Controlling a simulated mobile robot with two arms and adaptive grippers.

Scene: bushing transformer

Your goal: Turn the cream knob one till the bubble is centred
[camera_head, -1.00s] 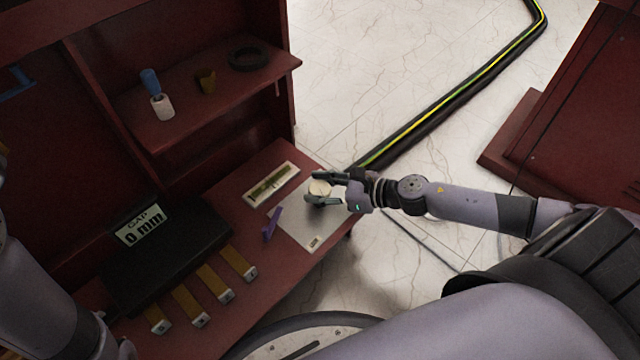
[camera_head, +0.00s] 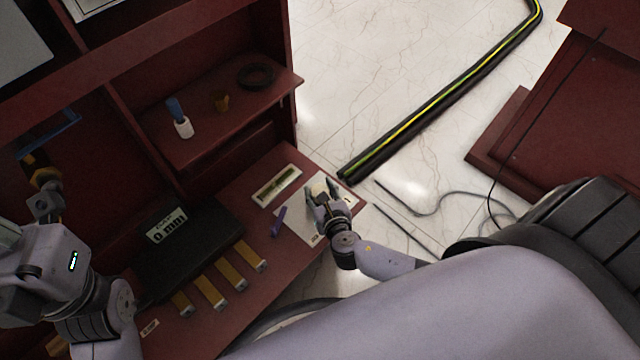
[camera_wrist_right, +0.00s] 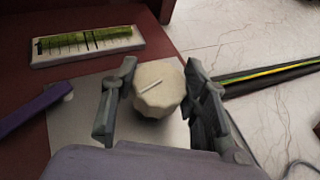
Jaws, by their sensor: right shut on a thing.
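The cream knob (camera_head: 318,186) sits on a pale plate (camera_head: 293,224) at the right end of the red bench. In the right wrist view the knob (camera_wrist_right: 158,88) is round and faceted, with a white line on top tilted up to the right. My right gripper (camera_head: 320,191) is shut on it, one finger on each side. The level vial (camera_wrist_right: 88,42) is a yellow-green strip with dark marks in a white frame, beyond the plate. I cannot make out the bubble's place. My left gripper (camera_head: 46,192) is at the left; its jaws are unclear.
A shelf above holds a blue-handled item (camera_head: 179,118), a small yellow piece and a black ring. A striped cable (camera_head: 440,90) crosses the floor.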

